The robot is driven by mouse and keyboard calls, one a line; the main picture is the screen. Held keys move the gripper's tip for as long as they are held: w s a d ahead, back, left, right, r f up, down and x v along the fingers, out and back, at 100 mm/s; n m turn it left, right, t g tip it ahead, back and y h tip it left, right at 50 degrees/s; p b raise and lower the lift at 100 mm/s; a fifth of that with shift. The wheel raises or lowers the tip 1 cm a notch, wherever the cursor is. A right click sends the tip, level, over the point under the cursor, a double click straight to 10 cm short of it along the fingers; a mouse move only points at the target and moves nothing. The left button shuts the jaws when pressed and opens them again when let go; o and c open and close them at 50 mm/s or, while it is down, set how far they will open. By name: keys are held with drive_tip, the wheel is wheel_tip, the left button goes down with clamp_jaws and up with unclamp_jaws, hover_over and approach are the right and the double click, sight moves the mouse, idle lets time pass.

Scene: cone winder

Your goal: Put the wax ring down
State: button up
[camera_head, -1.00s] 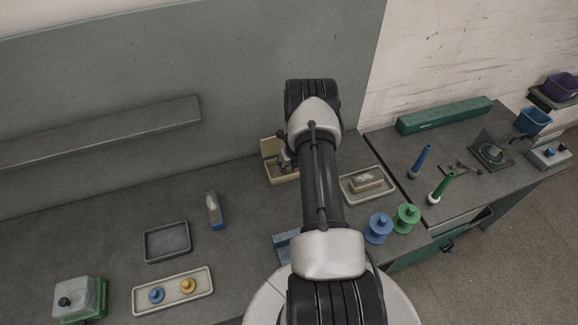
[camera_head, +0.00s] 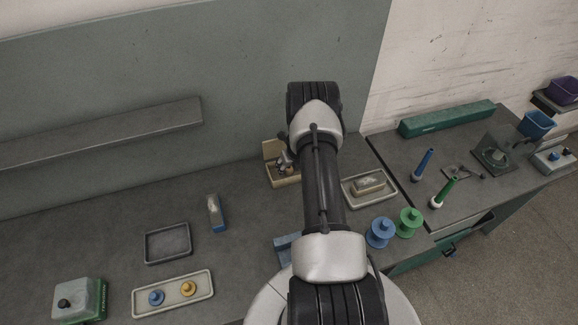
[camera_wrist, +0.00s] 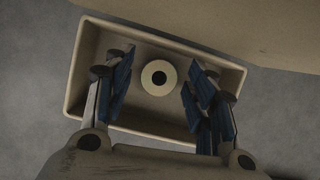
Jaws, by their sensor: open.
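My gripper (camera_wrist: 158,84) is open over the box, with one blue-padded finger on each side of the ring. Clear gaps show between the pads and the ring. In the head view, the tan box (camera_head: 285,182) stands by the back wall, and my gripper (camera_head: 284,163) is at it. The ring cannot be made out there.
A pale tray with a block (camera_head: 368,188) is right of my arm. Blue (camera_head: 380,232) and green (camera_head: 408,222) spools stand near the bench front. A dark tray (camera_head: 167,244) and a cream tray with two knobs (camera_head: 172,293) lie left. A raised tan panel (camera_wrist: 260,30) adjoins the box.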

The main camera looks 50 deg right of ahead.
drive_tip(key=shift+r+p, duration=0.3)
drive_tip(key=shift+r, duration=0.2)
drive_tip(key=v, duration=1.2)
drive_tip(key=w+a+r+n+t+y, duration=0.1)
drive_tip(key=w+a+r+n, duration=0.2)
drive_tip(key=a+r+n, duration=0.4)
drive_tip(key=w+a+r+n, duration=0.2)
drive_tip(key=w+a+r, duration=0.15)
drive_tip(key=r, duration=0.45)
drive_tip(key=s+a+r+n+y, duration=0.2)
drive_tip(key=s+a+r+n, duration=0.1)
drive_tip(key=a+r+n, duration=1)
drive_tip(key=s+a+r+n, duration=0.3)
drive_tip(key=s+a+n, duration=0.1)
drive_tip(key=s+a, duration=0.15)
drive_tip(key=s+a+r+n, duration=0.3)
drive_tip(key=s+a, duration=0.1)
drive_tip(key=a, duration=0.3)
drive_tip(key=s+a+r+n+h, duration=0.1)
drive_tip(key=s+a+n, duration=0.2)
drive_tip(key=s+n, duration=0.8)
drive_tip(key=s, duration=0.3)
drive_tip(key=shift+s+a+r+n+g, duration=0.2)
drive_tip(key=shift+s+n+g, duration=0.1)
drive_tip(key=shift+s+n, duration=0.1)
